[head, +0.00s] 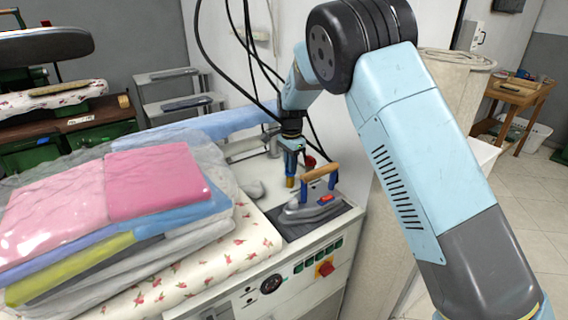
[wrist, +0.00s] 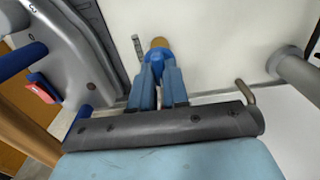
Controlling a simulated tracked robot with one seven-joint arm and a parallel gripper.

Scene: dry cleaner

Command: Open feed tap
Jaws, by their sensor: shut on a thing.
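My gripper (head: 291,168) points down at the back of the white ironing unit, behind the iron. In the wrist view its two blue-grey fingers (wrist: 160,76) are shut on a small fitting with a brass-coloured end (wrist: 160,43), which I take for the feed tap. The brass part also shows just under the fingertips in the head view (head: 290,183). The fingers hide most of the tap, so I cannot tell its handle's angle.
The iron (head: 311,208), with a wooden handle, rests on a dark pad close in front of my gripper. A red knob (head: 310,161) is just right of the fingers. Bagged folded laundry (head: 150,190) fills the left. Black cables (head: 246,70) hang behind my arm.

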